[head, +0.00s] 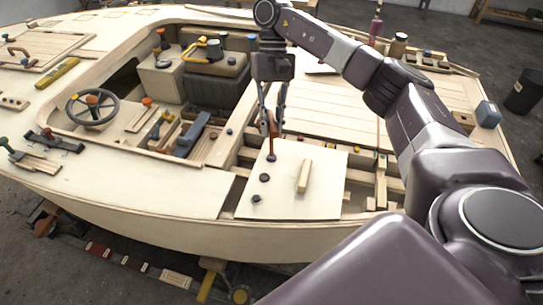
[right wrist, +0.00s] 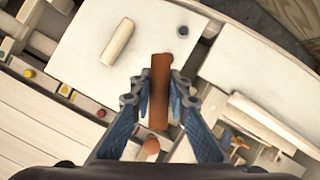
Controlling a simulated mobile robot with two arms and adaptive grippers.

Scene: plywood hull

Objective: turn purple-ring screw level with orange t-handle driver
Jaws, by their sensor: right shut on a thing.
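My right gripper (head: 272,98) points down over a pale panel (head: 325,202) and is shut on the orange t-handle driver (head: 272,124). In the right wrist view the driver's brown-orange handle (right wrist: 160,85) lies between the two blue-padded fingers (right wrist: 157,98). In the head view the driver's lower end meets or hangs just above a dark screw head (head: 272,157); I cannot tell which. Two more dark screw heads, a middle one (head: 265,177) and a front one (head: 256,198), stand on the panel in a row. No purple ring can be made out. My left gripper is not in view.
A light wooden block (head: 304,176) lies on the panel to the right of the screws. Open hull framing (head: 381,180) borders the panel on the right. A steering wheel (head: 92,108) and loose tools are at the left. The panel's front right is clear.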

